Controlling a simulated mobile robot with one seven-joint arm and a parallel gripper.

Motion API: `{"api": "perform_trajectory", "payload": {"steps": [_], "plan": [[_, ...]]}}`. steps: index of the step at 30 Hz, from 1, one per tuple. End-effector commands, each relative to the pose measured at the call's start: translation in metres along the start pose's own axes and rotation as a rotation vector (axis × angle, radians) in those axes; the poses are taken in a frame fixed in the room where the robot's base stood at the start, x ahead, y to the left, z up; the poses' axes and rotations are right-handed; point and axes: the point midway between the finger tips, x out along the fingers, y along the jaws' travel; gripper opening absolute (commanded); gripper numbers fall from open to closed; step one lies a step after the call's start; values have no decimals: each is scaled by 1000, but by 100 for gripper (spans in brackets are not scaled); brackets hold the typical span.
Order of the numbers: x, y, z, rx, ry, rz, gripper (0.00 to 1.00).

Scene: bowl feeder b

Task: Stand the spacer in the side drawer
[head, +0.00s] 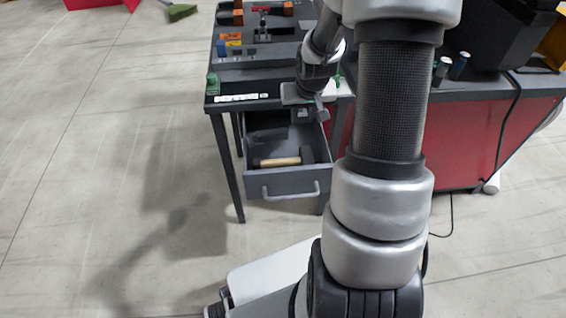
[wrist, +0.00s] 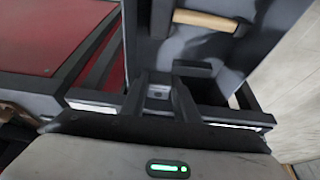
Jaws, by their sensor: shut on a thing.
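The side drawer (head: 288,184) is pulled open below the bench top in the head view. A hammer with a wooden handle (head: 277,161) lies in it; the handle also shows at the top of the wrist view (wrist: 205,20). My gripper (head: 318,112) is over the rear part of the drawer, near the bench's front edge. In the wrist view my gripper (wrist: 163,92) is shut on a small grey piece (wrist: 158,92), which seems to be the spacer. The fingers hide much of it. I cannot tell whether it touches the drawer floor.
The bench top (head: 262,76) carries several small parts, with a green piece (head: 212,84) at its front left corner. A red-panelled bench (head: 469,142) stands to the right. The floor left of the drawer is clear.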

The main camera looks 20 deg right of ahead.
Motion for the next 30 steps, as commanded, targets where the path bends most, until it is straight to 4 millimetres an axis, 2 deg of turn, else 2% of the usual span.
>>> {"api": "perform_trajectory", "payload": {"steps": [1, 12, 17, 24, 30], "plan": [[10, 4, 2, 6, 2, 2, 4], [65, 7, 24, 10, -1, 4, 4], [75, 7, 28, 10, 0, 4, 4], [104, 7, 40, 10, 1, 4, 4], [104, 7, 39, 10, 2, 4, 4]]}}
